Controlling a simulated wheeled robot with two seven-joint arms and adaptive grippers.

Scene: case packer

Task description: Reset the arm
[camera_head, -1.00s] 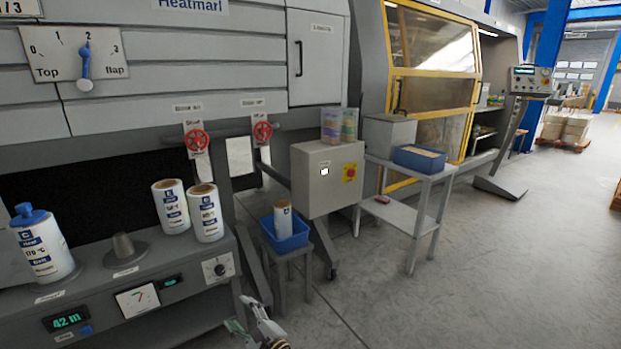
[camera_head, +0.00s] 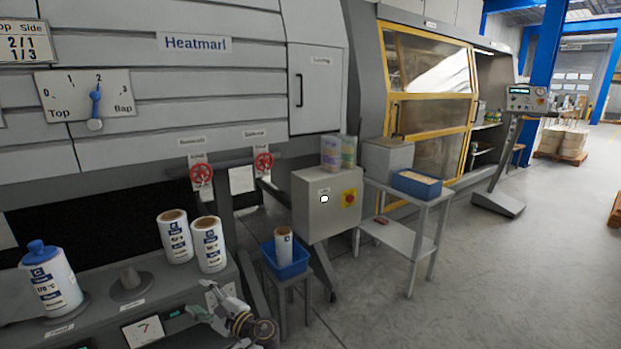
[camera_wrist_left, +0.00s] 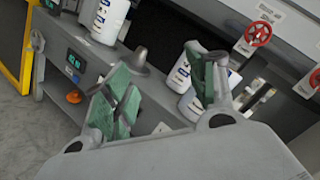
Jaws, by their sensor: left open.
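My left gripper (camera_head: 212,308) shows at the bottom of the head view, in front of the machine's grey ledge, with its arm cut off by the lower edge. In the left wrist view the gripper (camera_wrist_left: 160,88) has its two green-padded fingers apart and nothing between them. Beyond the fingers are two white rolls (camera_wrist_left: 188,78) on the ledge, clear of the gripper. My right gripper is not in view.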

